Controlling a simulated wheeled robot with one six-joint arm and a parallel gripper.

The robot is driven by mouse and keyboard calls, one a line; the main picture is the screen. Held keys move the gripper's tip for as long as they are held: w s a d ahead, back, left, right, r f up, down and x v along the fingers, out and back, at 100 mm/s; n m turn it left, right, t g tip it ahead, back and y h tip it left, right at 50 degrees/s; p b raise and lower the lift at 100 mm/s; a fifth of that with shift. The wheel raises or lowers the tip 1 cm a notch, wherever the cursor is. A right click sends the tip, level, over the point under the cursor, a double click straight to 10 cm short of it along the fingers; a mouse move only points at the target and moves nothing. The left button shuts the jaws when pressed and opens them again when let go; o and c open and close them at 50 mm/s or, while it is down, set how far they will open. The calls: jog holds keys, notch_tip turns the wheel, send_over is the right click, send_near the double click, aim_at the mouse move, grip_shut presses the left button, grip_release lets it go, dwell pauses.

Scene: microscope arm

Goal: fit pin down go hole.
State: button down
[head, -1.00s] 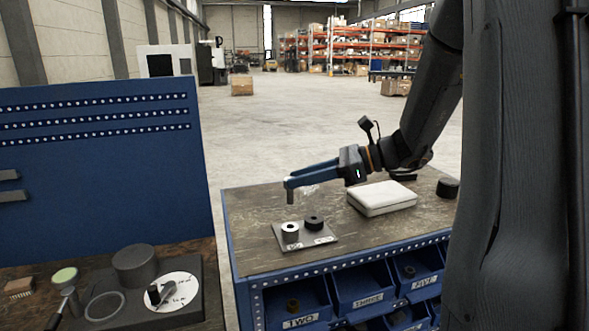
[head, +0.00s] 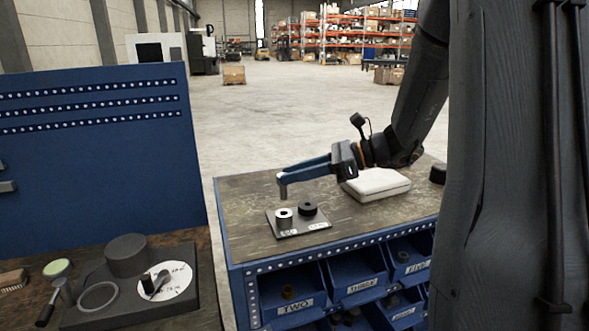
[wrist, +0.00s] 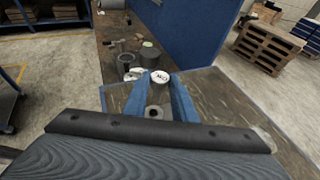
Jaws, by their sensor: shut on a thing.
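My gripper (head: 284,177) is shut on a short grey pin (head: 283,192), held upright. In the wrist view the pin's white, lettered top (wrist: 160,76) shows between the blue fingertips. The pin is just above a silver ring-like block (head: 284,219) with a dark hole, apart from it by a small gap. Exact alignment with the hole cannot be told. A black ring-like block (head: 307,209) stands to its right on the same grey plate (head: 316,227). The plate has two small white labels, too small to read surely.
A white case (head: 377,184) lies right of the plate on the worn workbench (head: 240,205). Labelled blue bins (head: 299,296) are below. Another bench at left holds a dark cylinder (head: 127,256) and a white disc (head: 170,281). The bench around the plate is mostly clear.

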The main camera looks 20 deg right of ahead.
jog(key=shift+f+b, duration=0.65)
jog(key=shift+f, duration=0.85)
jog(key=shift+p, duration=0.7)
dwell(0.6)
jog(key=shift+f+b, duration=1)
jog(key=shift+f, duration=1)
jog(key=c, duration=1.4)
grip_release()
jog(key=b+v, duration=0.2)
jog(key=v, duration=0.5)
jog(key=shift+s+d+r, duration=0.1)
jog(key=shift+s+d, duration=0.1)
jog(key=shift+d, duration=0.15)
